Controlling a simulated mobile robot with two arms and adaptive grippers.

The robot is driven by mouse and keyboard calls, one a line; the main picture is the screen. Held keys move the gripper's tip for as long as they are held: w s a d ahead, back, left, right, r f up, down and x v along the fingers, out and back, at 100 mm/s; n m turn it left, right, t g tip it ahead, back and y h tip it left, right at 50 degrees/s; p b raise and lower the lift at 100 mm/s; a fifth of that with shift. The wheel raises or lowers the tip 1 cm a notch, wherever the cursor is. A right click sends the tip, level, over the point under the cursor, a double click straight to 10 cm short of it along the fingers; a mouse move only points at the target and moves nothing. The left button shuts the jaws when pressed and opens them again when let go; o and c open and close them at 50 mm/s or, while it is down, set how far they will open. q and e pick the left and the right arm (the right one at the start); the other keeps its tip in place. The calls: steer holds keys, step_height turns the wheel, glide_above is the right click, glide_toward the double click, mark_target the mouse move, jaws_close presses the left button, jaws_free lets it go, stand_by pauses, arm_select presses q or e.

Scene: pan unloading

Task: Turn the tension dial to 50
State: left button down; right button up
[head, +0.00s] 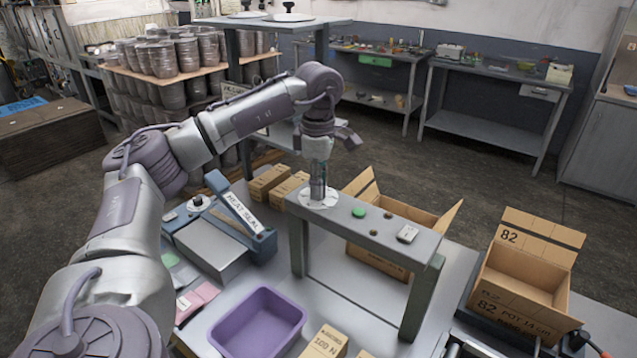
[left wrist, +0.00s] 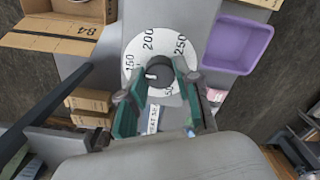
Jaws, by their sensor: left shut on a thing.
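The tension dial (head: 319,198) is a white disc on the left end of a grey raised shelf. In the left wrist view the dial (left wrist: 148,43) shows 150, 200, 250 and 50 around its edge. My left gripper (head: 318,187) points straight down over the dial. In the left wrist view my left gripper (left wrist: 159,77) has its green fingers on either side of the dark central knob (left wrist: 158,72) and is shut on it. A white mark on the knob faces left, a little below 150; the exact reading is unclear. My right gripper is not in view.
A green button (head: 358,213) and a small light box (head: 407,234) sit on the shelf to the right. Below are a purple bin (head: 258,322), a blue heat sealer (head: 240,217) and an open carton (head: 520,280) marked 82. Small cartons lie behind the shelf.

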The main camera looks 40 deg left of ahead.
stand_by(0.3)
arm_select(q)
steer(key=n, duration=0.5)
steer(key=shift+n, duration=0.4)
steer(key=n+p, duration=0.1)
steer(key=n, duration=0.5)
steer(key=shift+r, duration=0.1)
steer(key=n, duration=0.6)
steer(key=shift+n+p, duration=0.4)
steer(key=n, duration=0.5)
steer(key=shift+a+n, duration=0.1)
steer(key=shift+n, duration=0.2)
steer(key=c, duration=0.8)
jaws_free()
step_height(320, 180, up, 12)
